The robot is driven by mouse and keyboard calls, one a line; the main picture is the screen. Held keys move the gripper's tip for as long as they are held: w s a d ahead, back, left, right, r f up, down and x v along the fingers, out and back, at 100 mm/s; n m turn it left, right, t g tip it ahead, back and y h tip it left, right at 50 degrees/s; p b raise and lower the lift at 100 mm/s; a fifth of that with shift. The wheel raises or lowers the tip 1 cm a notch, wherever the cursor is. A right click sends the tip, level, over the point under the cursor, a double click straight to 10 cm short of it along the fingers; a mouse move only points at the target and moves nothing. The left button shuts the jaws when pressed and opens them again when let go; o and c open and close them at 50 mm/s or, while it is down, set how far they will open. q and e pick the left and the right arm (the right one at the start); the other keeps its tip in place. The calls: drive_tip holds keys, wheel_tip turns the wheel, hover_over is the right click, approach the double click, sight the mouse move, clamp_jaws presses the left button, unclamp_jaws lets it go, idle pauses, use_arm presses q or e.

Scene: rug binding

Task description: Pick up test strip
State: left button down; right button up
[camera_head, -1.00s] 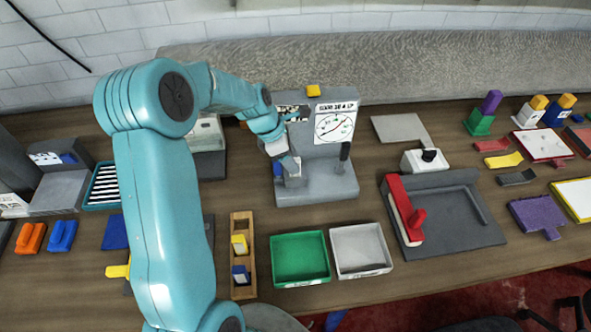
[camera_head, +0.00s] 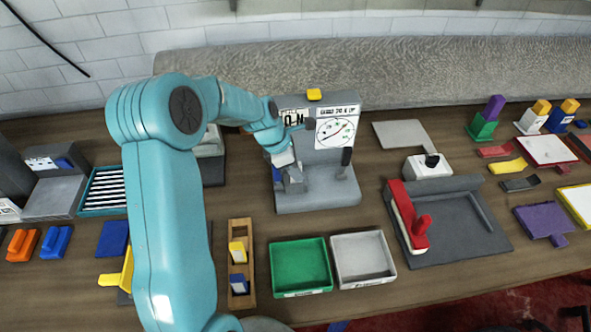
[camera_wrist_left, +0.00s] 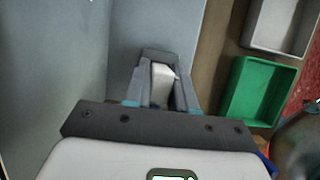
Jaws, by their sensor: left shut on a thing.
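My left gripper (camera_head: 287,172) is at the left front of a grey testing machine (camera_head: 318,203) with a round dial. In the left wrist view its two fingers (camera_wrist_left: 162,92) are shut on a pale strip, which I take to be the test strip (camera_wrist_left: 162,78). The strip's far end is by a dark grey block (camera_wrist_left: 158,55) of the machine; I cannot tell whether they touch. In the head view the gripper and arm hide the strip. My right gripper is not in view.
A green tray (camera_head: 301,291) and a grey-white tray (camera_head: 391,276) stand in front of the machine. A wooden rack (camera_head: 249,297) with yellow and blue pieces stands left of them. A red-handled fixture (camera_head: 405,229) is to the right. Bare table lies between the machine and trays.

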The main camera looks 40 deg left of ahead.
use_arm(q)
wheel_tip(320, 180, up, 4)
drive_tip(key=shift+p, duration=1.1)
wheel_tip(320, 180, up, 16)
